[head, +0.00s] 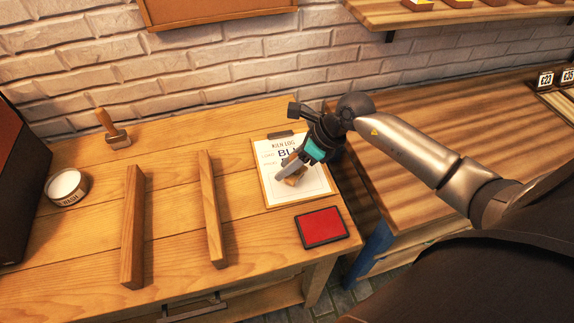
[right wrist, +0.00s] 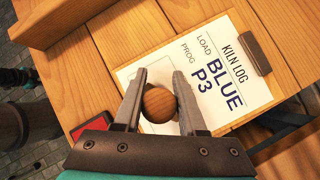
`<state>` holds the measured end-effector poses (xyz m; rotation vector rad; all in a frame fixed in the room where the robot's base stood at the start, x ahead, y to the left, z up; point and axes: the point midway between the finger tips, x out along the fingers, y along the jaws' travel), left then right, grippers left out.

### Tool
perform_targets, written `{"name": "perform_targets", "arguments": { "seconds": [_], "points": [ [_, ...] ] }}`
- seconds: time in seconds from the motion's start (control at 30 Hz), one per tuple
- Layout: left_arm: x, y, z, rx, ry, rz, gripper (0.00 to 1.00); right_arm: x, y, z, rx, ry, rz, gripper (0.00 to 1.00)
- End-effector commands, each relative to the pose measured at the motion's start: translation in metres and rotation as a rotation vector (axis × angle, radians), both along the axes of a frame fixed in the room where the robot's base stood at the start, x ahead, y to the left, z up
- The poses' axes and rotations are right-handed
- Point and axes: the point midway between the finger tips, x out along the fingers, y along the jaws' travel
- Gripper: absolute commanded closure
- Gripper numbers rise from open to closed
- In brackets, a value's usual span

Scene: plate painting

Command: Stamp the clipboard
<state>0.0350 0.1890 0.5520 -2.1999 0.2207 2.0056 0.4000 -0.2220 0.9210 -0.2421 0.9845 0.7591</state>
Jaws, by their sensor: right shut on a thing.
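The clipboard (head: 318,187) lies on the right part of the wooden table, with a white sheet headed "KILN LOG" and a dark clip at its top. The sheet (right wrist: 246,78) reads "LOAD BLUE" and "PROG P3" in the right wrist view. My right gripper (head: 283,171) is over the clipboard, shut on a wooden stamp. The stamp's round brown knob (right wrist: 159,104) sits between the fingers in the right wrist view. Its underside is hidden, so I cannot tell whether it touches the paper. A red ink pad (head: 322,228) lies in front of the clipboard.
Two wooden bars (head: 133,228) (head: 211,208) stand on the table left of the clipboard. A wood-handled brush (head: 113,131) and a round white tub (head: 67,188) are at the left. A second table (head: 450,122) stands right, across a gap.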

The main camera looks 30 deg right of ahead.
Motion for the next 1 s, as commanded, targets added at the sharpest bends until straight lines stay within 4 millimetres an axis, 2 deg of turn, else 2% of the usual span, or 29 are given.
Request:
{"name": "perform_targets", "arguments": {
  "seconds": [0.03,0.5,1.0],
  "points": [
    [0.000,0.000,0.006,0.000,0.000,0.000,0.63,0.001,0.000,0.008,0.000,-0.002,0.000,0.95],
    [0.000,0.000,0.036,0.000,0.000,0.000,0.63,0.001,0.000,0.045,0.001,-0.004,0.001,0.95],
    [0.000,0.000,0.037,0.000,0.000,0.000,0.63,0.001,0.000,0.047,0.002,-0.002,0.000,0.95]
  ]
}}
